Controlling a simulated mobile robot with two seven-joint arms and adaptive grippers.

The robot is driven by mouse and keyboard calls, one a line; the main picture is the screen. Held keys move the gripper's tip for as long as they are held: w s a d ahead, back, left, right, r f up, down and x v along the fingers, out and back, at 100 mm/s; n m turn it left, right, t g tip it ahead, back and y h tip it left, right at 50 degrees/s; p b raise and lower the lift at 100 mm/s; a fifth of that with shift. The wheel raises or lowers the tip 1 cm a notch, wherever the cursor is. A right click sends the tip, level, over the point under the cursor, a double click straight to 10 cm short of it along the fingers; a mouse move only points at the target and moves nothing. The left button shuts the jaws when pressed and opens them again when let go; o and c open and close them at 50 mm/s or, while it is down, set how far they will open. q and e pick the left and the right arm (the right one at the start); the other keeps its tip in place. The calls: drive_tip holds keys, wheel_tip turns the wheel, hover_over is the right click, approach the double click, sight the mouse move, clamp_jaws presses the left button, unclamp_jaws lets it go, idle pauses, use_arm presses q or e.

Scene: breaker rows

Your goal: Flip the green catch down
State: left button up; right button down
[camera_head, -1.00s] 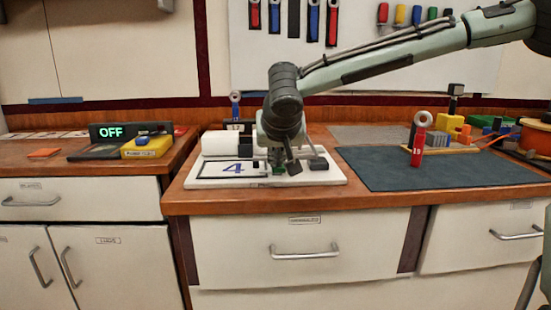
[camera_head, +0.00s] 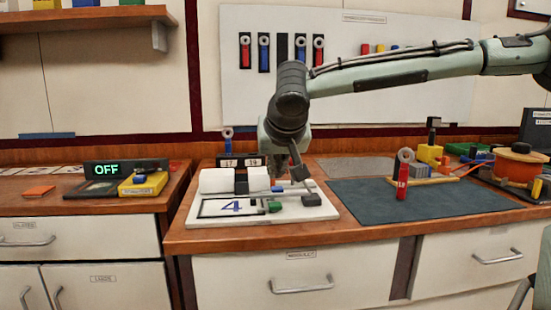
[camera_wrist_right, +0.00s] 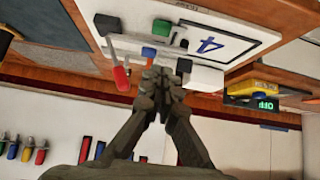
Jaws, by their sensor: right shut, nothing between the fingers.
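The green catch (camera_head: 275,206) is a small green block on the white board (camera_head: 205,219), right of the blue figure 4. It also shows in the right wrist view (camera_wrist_right: 161,27). A blue block (camera_head: 277,188) sits just behind it. My right gripper (camera_head: 298,174) is above the back part of the board, behind the green catch and apart from it. In the right wrist view its fingers (camera_wrist_right: 165,76) are together and empty. The catch's exact tilt is too small to tell. My left gripper is not in view.
A red handle (camera_head: 403,180) stands on the dark mat (camera_head: 430,206). An OFF display (camera_head: 107,168) is at left. The mat's front is clear.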

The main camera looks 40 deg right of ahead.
drive_tip(key=v, duration=0.4)
drive_tip(key=shift+a, duration=0.1)
idle(0.5)
